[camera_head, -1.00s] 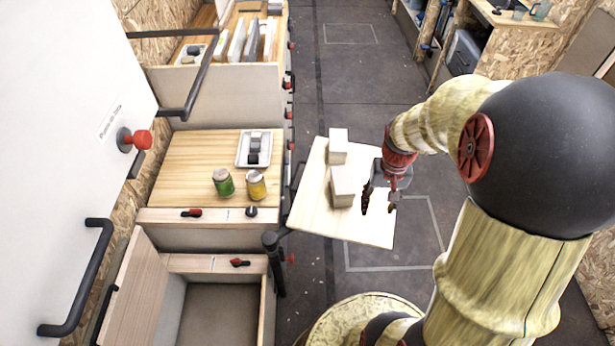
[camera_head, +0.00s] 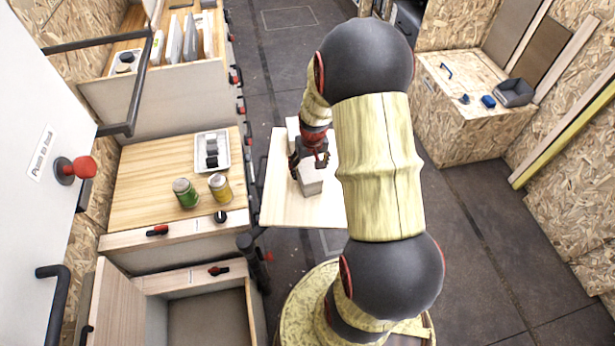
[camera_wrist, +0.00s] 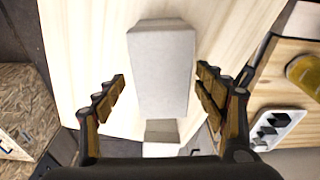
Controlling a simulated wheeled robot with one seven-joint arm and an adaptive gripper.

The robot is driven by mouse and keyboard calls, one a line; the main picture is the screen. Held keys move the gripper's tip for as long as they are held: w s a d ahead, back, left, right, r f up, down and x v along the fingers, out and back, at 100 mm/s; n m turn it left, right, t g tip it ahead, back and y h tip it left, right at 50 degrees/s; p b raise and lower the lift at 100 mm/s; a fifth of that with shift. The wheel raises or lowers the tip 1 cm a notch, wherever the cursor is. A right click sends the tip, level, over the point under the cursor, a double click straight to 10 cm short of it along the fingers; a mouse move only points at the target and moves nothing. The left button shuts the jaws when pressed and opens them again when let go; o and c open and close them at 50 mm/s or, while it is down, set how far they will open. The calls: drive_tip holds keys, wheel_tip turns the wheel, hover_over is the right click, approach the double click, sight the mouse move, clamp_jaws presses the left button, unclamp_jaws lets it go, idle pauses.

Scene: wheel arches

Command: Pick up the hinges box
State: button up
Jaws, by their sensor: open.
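A plain pale box (camera_head: 311,185) stands on a small light wooden table (camera_head: 290,208). No label on it is readable, so I cannot tell whether it is the hinges box. My gripper (camera_head: 308,165) is over this box with its fingers pointing down. In the wrist view, the box (camera_wrist: 162,72) lies between the fingers of my open gripper (camera_wrist: 160,85), with a gap on both sides. A second pale box (camera_head: 292,128) stands behind it, partly hidden by my arm; it also shows at the bottom of the wrist view (camera_wrist: 161,149).
Left of the table is a wooden counter (camera_head: 140,190) with a green-labelled jar (camera_head: 185,193), a yellow jar (camera_head: 220,187) and a white tray (camera_head: 224,140). An open drawer (camera_head: 205,310) is below. The floor to the right (camera_head: 480,250) is clear.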

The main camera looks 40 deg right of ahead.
wheel_tip(320, 180, down, 4)
drive_tip(key=shift+w+a+f+b, duration=0.1)
drive_tip(key=shift+b, duration=0.65)
drive_tip(key=shift+c, duration=1.1)
drive_tip(key=c, duration=1.3)
